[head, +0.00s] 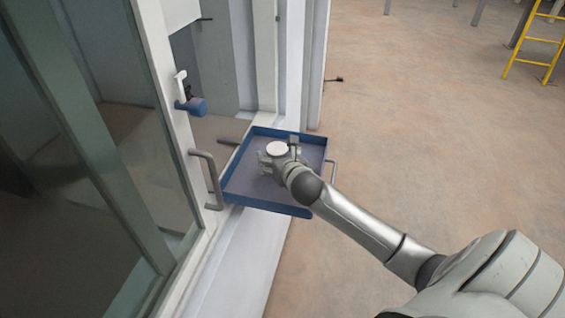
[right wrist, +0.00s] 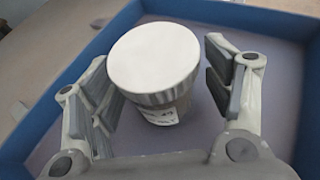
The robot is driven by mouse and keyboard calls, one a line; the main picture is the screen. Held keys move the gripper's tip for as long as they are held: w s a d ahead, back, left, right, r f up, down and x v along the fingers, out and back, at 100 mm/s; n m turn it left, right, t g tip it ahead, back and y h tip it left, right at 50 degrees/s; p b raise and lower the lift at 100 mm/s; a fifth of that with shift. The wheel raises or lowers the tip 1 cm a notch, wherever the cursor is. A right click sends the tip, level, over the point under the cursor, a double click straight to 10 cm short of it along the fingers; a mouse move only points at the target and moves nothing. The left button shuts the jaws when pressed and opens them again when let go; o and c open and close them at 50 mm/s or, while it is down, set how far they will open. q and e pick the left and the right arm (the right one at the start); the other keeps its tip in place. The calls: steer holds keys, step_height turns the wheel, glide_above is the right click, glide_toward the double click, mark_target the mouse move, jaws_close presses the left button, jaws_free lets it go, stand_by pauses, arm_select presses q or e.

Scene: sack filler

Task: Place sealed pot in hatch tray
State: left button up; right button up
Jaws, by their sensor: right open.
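The sealed pot (head: 277,149) has a round white lid and stands in the blue-walled hatch tray (head: 262,203). In the right wrist view the pot (right wrist: 154,56) is upright, with a ridged rim under the lid and a label low on its side. The tray's blue wall (right wrist: 66,70) and grey floor surround it. My right gripper (head: 270,160) is in the tray at the pot. Its fingers (right wrist: 163,95) are open, one on each side of the pot, with a gap visible on the left. My left gripper is not in view.
The tray sticks out from a white-framed hatch with a glass panel (head: 80,170) on the left. A yellow ladder (head: 535,42) stands far right.

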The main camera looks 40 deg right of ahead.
steer(key=b+v, duration=0.1)
steer(key=v, duration=1.1)
steer(key=shift+b, duration=0.35)
